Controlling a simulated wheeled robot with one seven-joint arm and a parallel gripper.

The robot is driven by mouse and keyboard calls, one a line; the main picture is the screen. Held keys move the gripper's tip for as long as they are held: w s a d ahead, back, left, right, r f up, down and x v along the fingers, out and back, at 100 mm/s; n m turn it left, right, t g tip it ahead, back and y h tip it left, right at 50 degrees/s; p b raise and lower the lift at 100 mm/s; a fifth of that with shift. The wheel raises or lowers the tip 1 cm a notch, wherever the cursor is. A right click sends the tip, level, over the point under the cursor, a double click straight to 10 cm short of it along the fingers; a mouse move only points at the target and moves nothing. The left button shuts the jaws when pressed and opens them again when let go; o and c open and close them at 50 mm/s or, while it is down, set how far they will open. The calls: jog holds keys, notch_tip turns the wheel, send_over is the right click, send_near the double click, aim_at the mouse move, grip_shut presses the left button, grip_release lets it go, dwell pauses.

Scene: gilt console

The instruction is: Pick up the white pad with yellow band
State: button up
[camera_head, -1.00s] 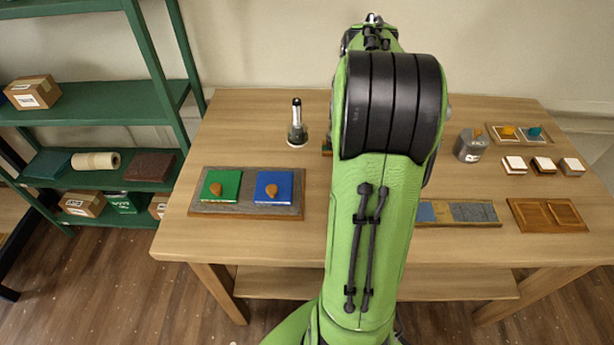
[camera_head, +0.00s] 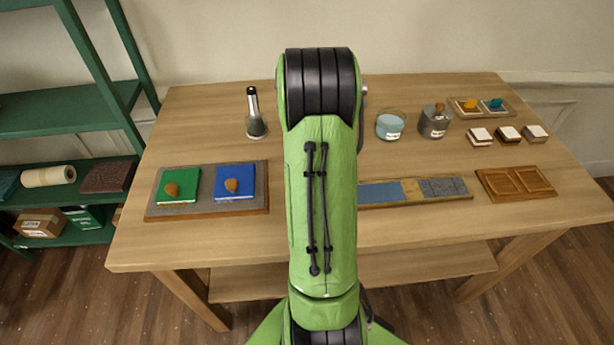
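Three small pale-topped blocks stand in a row at the right of the table: a left one (camera_head: 480,136), a middle one (camera_head: 508,134) and a right one (camera_head: 536,133). Their sides look reddish, dark brown and greyish. I cannot make out a yellow band on any of them, so I cannot tell which, if any, is the white pad with yellow band. My green arm rises through the middle of the view, left of these blocks. My gripper is not in view.
A tray (camera_head: 457,115) with yellow and teal pieces is behind the blocks; a brown wooden tray (camera_head: 515,184) is in front. A board (camera_head: 210,209) holds green and blue pads.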

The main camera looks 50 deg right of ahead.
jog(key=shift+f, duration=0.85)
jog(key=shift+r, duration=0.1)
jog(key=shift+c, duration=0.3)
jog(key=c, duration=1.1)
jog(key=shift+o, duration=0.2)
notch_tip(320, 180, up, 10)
jog(key=p, duration=0.3)
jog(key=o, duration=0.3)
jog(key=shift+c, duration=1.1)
